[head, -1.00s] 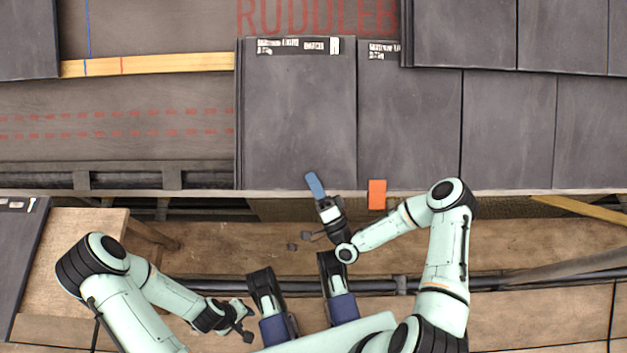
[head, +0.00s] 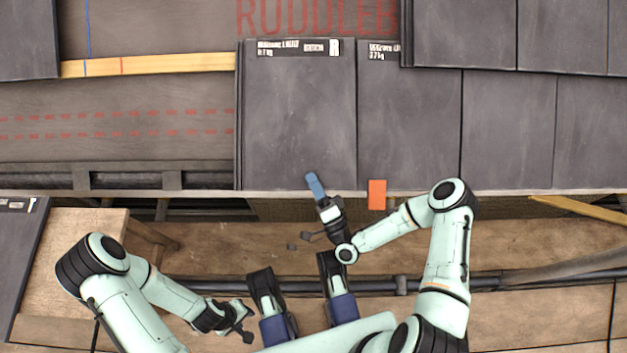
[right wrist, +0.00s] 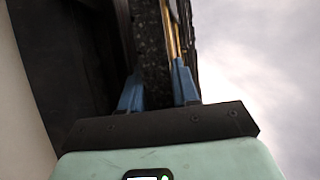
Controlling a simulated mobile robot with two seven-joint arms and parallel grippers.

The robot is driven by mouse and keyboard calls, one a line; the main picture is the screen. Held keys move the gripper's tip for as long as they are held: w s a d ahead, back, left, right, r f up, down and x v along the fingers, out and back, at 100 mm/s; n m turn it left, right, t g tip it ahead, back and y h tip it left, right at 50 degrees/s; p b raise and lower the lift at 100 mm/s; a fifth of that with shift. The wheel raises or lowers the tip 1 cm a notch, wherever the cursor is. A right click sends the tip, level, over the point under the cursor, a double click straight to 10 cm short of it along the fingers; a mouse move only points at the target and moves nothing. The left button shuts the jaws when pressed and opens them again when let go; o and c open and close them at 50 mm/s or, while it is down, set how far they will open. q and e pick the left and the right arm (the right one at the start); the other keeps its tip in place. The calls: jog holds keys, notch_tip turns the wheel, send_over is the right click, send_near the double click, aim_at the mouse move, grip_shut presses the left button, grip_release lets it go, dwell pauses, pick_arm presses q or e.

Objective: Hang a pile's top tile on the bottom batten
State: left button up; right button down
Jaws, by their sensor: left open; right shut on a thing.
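A dark grey tile (head: 298,115) with a white-lettered label on its top edge lies on the roof at the left end of the bottom row, beside another labelled tile (head: 408,125). Its lower edge is at the eaves. My right gripper (head: 314,186) is at that edge. In the right wrist view its blue fingers (right wrist: 160,92) are shut on a dark, rough edge, which I take as this tile's. The fingers' contact is partly hidden in the head view. My left gripper (head: 242,322) is open and empty, low over the boards. A dark labelled tile (head: 20,250) lies at the far left, below the eaves.
Left of the tile the dark underlay (head: 115,120) is bare, with a yellow wooden batten (head: 150,65) above. An orange block (head: 377,195) is at the eaves right of my right gripper. A dark scaffold tube (head: 480,283) crosses the plank deck (head: 560,255).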

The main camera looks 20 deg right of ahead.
jog(key=shift+s, duration=0.1)
jog(key=c, duration=0.8)
grip_release()
jog(key=shift+a, duration=0.1)
jog(key=shift+o, duration=0.2)
jog(key=shift+f, duration=0.15)
jog(key=v, duration=0.7)
jog(key=shift+s, duration=0.3)
jog(key=shift+p, duration=0.3)
jog(key=shift+s+a+r+p, duration=0.1)
jog(key=shift+s+r+p, duration=0.3)
jog(key=shift+r+p, duration=0.3)
jog(key=shift+s+a+r+p, duration=0.1)
jog(key=shift+s+r+p, duration=0.35)
jog(key=shift+r+p, duration=0.3)
jog(key=shift+s+a+r+p, duration=0.1)
jog(key=shift+s+r+p, duration=0.3)
jog(key=shift+r+p, duration=0.3)
